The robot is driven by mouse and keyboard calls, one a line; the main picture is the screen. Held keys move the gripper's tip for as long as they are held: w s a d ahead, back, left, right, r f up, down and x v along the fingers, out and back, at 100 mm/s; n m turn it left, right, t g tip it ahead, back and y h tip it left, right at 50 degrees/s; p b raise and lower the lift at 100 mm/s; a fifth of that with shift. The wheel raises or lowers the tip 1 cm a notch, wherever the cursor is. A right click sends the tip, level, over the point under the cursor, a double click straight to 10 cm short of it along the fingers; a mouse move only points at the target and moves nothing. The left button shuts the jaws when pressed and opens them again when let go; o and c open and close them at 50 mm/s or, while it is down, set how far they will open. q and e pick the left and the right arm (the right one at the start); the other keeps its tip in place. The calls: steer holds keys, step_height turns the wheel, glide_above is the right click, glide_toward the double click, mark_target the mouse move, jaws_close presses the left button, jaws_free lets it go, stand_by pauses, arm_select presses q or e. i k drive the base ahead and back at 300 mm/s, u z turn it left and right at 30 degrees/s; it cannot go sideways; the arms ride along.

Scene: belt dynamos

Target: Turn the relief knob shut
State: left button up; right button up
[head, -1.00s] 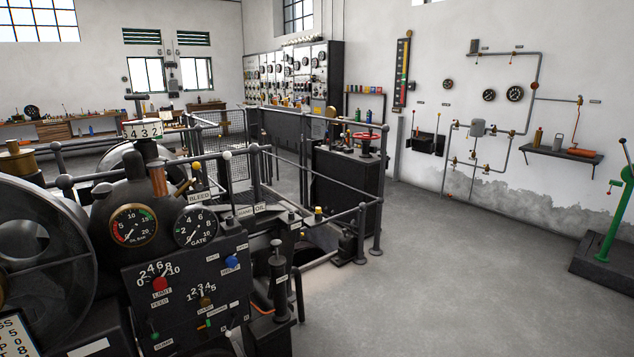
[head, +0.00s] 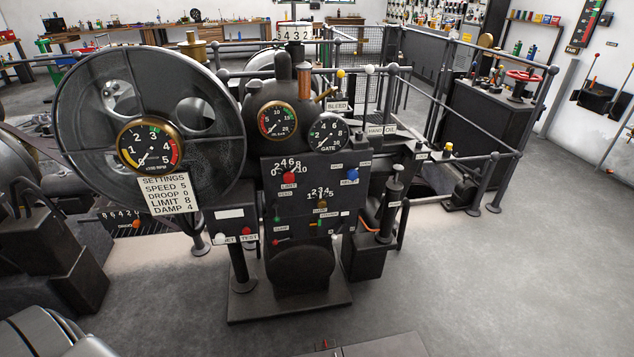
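A dark control panel (head: 318,200) stands on the machine in the middle of the head view. A blue knob (head: 349,173) is at its upper right, with a small white label under it that looks like RELIEF but is too small to read surely. How far this knob is turned cannot be told. A red knob (head: 289,177) sits at the panel's upper left under a number scale, marked LIMIT. A brown knob (head: 321,204) sits lower in the middle. Neither of my grippers is in view.
A large dark wheel (head: 80,110) with a speed gauge and a settings card stands left of the panel. A black hand pump (head: 393,190) stands close on the right. Railings (head: 470,165) run behind it. The floor (head: 490,290) at the right front is clear.

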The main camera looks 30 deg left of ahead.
mark_target(351, 174)
steer(key=z, duration=1.7)
steer(key=i, duration=1.05)
steer(key=u, duration=1.7)
